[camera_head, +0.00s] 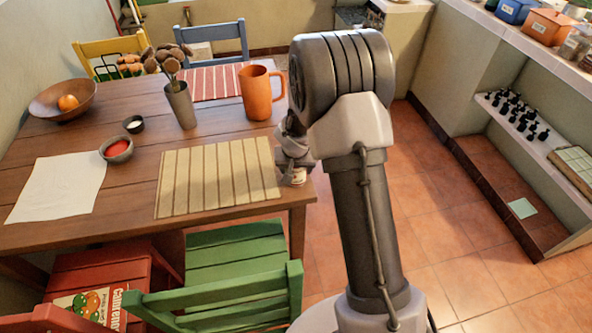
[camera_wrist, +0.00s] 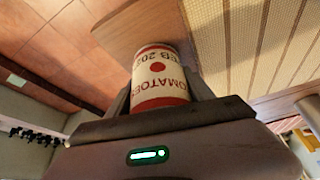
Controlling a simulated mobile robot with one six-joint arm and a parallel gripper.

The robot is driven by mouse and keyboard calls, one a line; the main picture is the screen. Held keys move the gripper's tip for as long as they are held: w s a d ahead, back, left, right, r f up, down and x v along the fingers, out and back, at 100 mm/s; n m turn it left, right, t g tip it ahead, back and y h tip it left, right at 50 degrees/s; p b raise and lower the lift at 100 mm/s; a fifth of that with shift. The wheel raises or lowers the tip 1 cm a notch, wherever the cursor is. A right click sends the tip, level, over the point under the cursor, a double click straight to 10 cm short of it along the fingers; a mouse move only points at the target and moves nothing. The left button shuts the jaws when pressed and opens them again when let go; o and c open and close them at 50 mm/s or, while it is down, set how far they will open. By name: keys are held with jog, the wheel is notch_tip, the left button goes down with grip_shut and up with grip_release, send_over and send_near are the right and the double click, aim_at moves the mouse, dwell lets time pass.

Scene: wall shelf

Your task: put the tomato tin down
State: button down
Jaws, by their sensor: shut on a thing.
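The tomato tin (camera_wrist: 158,78), cream with red bands and the word "TOMATOES", is between the jaws of my gripper (camera_head: 296,164). My gripper is shut on it, with a dark finger on each side in the wrist view. In the head view only a small part of the tin (camera_head: 299,177) shows below the gripper, at the right edge of the wooden table (camera_head: 130,142). The tin is beside the slatted beige mat (camera_head: 217,178), to its right. I cannot tell whether its base touches the table.
An orange mug (camera_head: 257,94) and a grey vase (camera_head: 181,106) stand behind the mat. Small bowls (camera_head: 117,150) and white paper (camera_head: 58,187) are at the left. A green chair (camera_head: 235,262) stands in front. Tiled floor lies right of the table.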

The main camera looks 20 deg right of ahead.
jog(key=shift+f, duration=0.1)
jog(key=shift+c, duration=1.9)
grip_release()
jog(key=s+a+f+p+v, duration=0.15)
jog(key=p+v, duration=0.35)
jog(key=v, duration=2.2)
jog(key=s+a+r+y, duration=0.2)
jog(key=s+a+r, duration=0.2)
jog(key=s, duration=0.5)
jog(key=s+a+r+t+y, duration=0.1)
jog(key=s+a+r, duration=0.4)
jog(key=s, duration=0.5)
jog(key=shift+a+n+t+y, duration=0.2)
jog(key=shift+n+t+y, duration=0.1)
jog(key=shift+y, duration=0.2)
